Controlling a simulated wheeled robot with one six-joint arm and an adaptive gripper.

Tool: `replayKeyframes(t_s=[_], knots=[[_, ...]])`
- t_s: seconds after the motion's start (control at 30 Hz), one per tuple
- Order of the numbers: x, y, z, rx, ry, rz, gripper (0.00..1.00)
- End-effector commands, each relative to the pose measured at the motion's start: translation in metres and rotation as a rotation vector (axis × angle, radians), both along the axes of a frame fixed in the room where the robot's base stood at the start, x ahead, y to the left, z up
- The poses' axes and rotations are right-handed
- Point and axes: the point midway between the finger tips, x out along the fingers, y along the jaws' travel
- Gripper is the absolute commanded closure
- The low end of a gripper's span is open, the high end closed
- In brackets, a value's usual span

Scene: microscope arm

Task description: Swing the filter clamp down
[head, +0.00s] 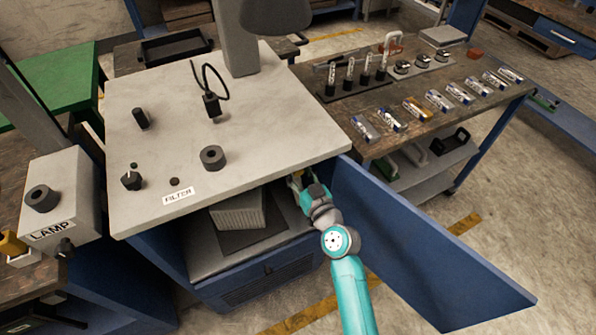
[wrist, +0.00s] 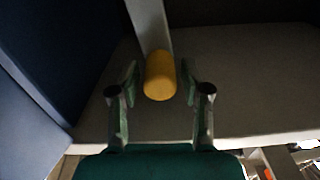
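A yellow cylindrical grip (wrist: 160,76) sits on the end of a pale grey bar (wrist: 149,25) in the wrist view; it looks like the filter clamp's handle. My gripper (wrist: 158,84) is open, with one finger on each side of the grip and a small gap showing on both sides. In the head view my gripper (head: 296,183) reaches under the right front edge of the pale bench top (head: 250,135), into the open cabinet. The clamp is mostly hidden there. A "FILTER" label (head: 178,196) is on the bench top.
The blue cabinet door (head: 420,240) stands open just right of my arm. A light ribbed block (head: 240,212) sits on a dark mat inside the cabinet. A lamp box (head: 62,195) is at the left. A side table (head: 450,115) with several slide-like items is at the right.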

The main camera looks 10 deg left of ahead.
Motion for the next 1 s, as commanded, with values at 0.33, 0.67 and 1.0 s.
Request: replayKeyframes(t_s=[0.33,0.67,1.0], knots=[[0.000,0.000,0.000,0.000,0.000,0.000,1.00],[-0.012,0.018,-0.004,-0.064,-0.042,0.003,1.00],[-0.046,0.067,-0.029,-0.288,-0.193,0.006,1.00]])
